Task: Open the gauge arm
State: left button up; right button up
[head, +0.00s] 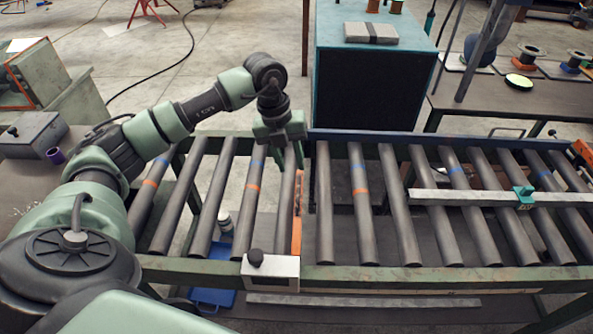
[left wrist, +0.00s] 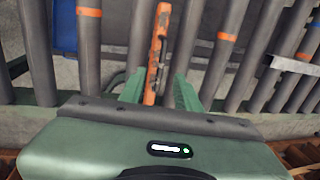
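A narrow orange bar (head: 297,225) with slots lies lengthwise between two rollers near the middle of the roller table; it looks like the gauge arm, though its hinge is not clear. It also shows in the left wrist view (left wrist: 157,50). My left gripper (head: 279,138) points down at the back end of the rollers, near the bar's far end. In the left wrist view its green fingers (left wrist: 160,90) are apart, with the orange bar showing between them; I see no contact. My right gripper is not in view.
A pale bar with a teal clamp (head: 523,195) lies across the right rollers (head: 400,205). A white block with a black knob (head: 270,268) sits on the front rail. A teal cabinet (head: 370,80) stands behind. A blue tray (head: 212,297) lies below.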

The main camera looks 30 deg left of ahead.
aim_at(298, 188)
pick_arm(q)
jog(key=f, duration=0.1)
jog(key=d+f+p, duration=0.1)
jog(key=s+f, duration=0.1)
jog(key=shift+d+f+p, duration=0.1)
jog(key=shift+d+p, duration=0.2)
jog(key=shift+d, duration=0.1)
jog(key=shift+w+f, duration=0.2)
jog(key=shift+f, duration=0.4)
jog(key=shift+w+f, duration=0.2)
jog(key=shift+f, duration=0.4)
jog(key=shift+w+f+p, duration=0.1)
jog(key=shift+f+p, duration=0.25)
jog(key=shift+f, duration=0.15)
jog(key=c, duration=0.7)
grip_shut()
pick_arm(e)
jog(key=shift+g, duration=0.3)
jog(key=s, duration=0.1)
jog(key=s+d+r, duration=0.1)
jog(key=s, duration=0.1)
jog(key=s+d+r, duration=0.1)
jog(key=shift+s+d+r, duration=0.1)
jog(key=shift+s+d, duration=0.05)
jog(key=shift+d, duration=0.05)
pick_arm(q)
jog(key=shift+r, duration=0.1)
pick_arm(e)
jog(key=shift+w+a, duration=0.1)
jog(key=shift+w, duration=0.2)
